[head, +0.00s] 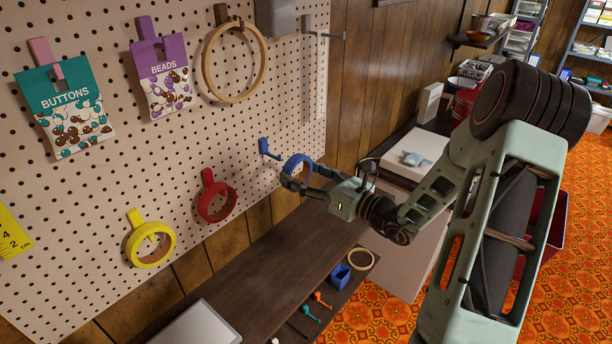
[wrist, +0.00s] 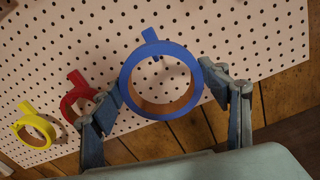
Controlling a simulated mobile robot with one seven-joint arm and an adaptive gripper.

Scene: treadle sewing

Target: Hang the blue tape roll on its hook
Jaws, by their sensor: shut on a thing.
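The blue tape roll (head: 296,156) is held at my gripper (head: 302,177), in front of the pegboard. In the wrist view the roll (wrist: 125,85) sits between the two fingers of my gripper (wrist: 160,84), its round opening facing the camera. The blue hook (head: 267,149) is on the pegboard, left of and slightly above the roll in the head view. In the wrist view the hook (wrist: 149,35) shows above the roll's top rim, partly hidden behind it. The roll and hook look apart in the head view; the exact gap cannot be told.
A red roll (head: 216,203) and a yellow roll (head: 150,246) hang on hooks to the left. Above hang a wooden hoop (head: 205,70) and packets of beads (head: 165,85) and buttons (head: 70,110). A dark bench (head: 270,262) with small items runs below the board.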

